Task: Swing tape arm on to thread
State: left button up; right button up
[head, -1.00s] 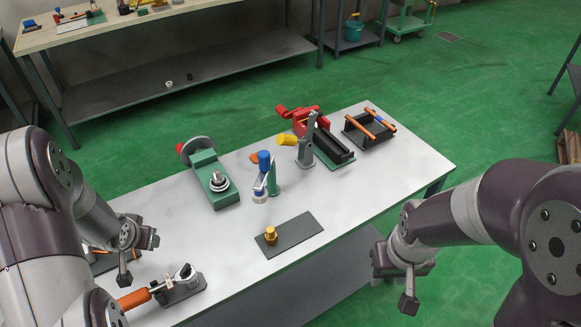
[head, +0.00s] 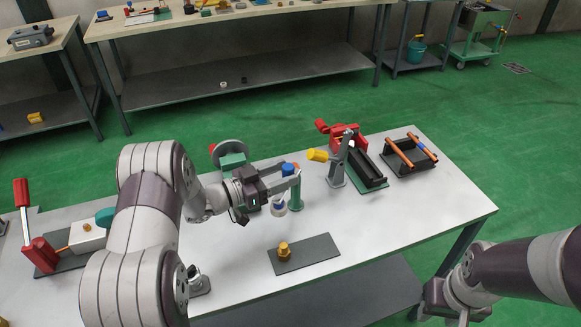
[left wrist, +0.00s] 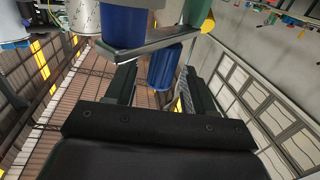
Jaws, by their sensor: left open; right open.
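A second blue cylinder (left wrist: 122,27) and part of a green post (left wrist: 197,12) show above. The brass threaded fitting (head: 284,250) stands upright on a dark plate (head: 315,249), apart from the roll. My right gripper (head: 442,308) is open and empty, off the table's front right.
Behind the left gripper stands a green machine with a grey disc (head: 230,147). The front right tabletop is clear.

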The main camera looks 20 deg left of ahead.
pick_arm(q)
jog(key=shift+w+d+r, duration=0.1)
jog(key=shift+w+d, duration=0.7)
jog(key=shift+a, duration=0.1)
grip_shut()
